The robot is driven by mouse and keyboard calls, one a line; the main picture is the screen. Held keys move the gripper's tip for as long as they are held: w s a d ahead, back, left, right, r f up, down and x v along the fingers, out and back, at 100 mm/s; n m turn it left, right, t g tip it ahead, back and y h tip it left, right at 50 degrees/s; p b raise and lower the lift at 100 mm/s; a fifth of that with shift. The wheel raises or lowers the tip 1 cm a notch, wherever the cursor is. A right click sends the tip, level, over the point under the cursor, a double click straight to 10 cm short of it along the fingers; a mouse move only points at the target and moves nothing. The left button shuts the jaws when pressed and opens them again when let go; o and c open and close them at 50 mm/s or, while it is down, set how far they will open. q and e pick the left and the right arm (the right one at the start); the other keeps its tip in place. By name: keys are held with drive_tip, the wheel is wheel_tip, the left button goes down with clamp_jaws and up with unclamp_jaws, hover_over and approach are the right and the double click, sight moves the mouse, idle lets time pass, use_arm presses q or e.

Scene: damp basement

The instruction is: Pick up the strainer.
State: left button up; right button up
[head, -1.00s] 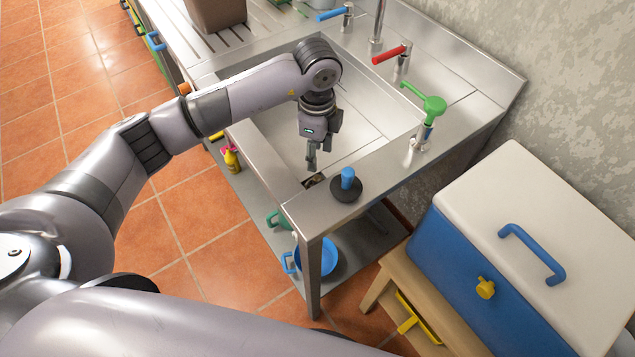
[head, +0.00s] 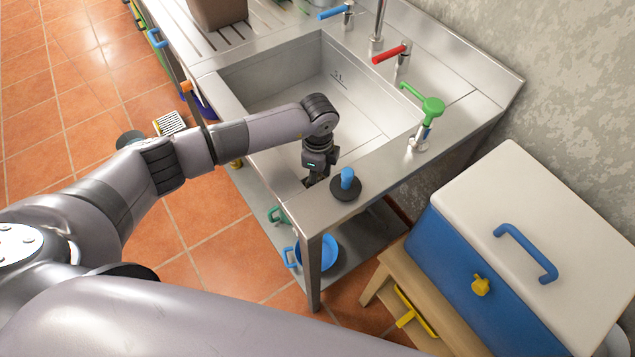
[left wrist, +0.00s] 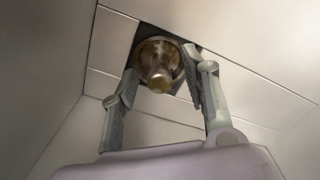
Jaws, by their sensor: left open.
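The strainer (left wrist: 158,62) shows in the left wrist view as a round metal piece with a knob at its middle, set in a dark square drain opening in the sink floor. My left gripper (left wrist: 161,66) is open, with one finger on each side of the strainer; I cannot tell whether they touch it. In the head view my left gripper (head: 313,180) points down into the near corner of the steel sink (head: 270,85) and hides the strainer. My right gripper is not in view.
A black plunger-like disc with a blue knob (head: 347,180) stands on the sink's near rim. A green-handled tap (head: 430,105), a red-handled tap (head: 392,53) and a blue-handled tap (head: 335,13) line the back. A blue cooler (head: 470,250) stands at right.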

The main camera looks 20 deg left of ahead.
use_arm(q)
clamp_jaws()
idle(0.5)
